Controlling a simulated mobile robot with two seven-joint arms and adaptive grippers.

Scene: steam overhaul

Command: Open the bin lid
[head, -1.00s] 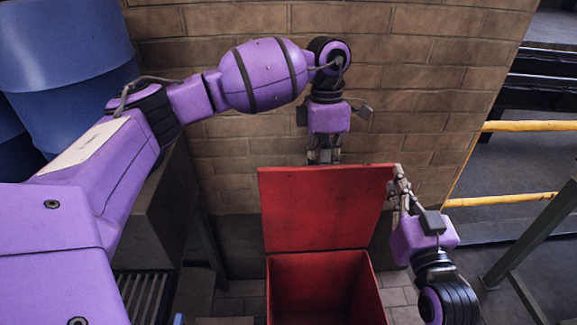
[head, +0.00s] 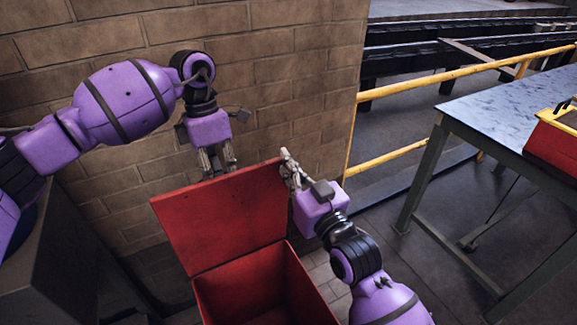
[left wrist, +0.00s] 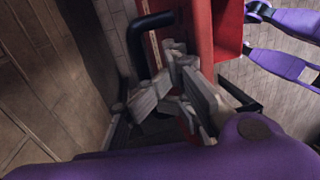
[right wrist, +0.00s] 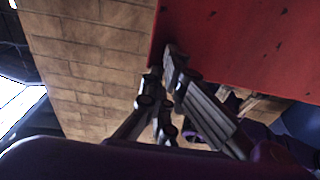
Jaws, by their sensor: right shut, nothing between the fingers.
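The red bin (head: 262,281) is at the bottom centre of the head view, its top uncovered. Its red lid (head: 222,218) stands raised at the back, on the wall side; it also shows in the right wrist view (right wrist: 245,45). My right gripper (head: 287,160) is shut and empty at the lid's upper right corner; I cannot tell whether it touches. My left gripper (head: 218,168) points down behind the lid's top edge, which hides its tips. The left wrist view shows its fingers (left wrist: 172,60) near a black bar (left wrist: 148,45) and a red surface; their gap is unclear.
A brick wall (head: 300,95) stands close behind the bin. A workbench (head: 500,115) with a red box (head: 556,140) on it stands at right. Yellow railings (head: 455,75) run behind it. Floor between bin and bench is clear.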

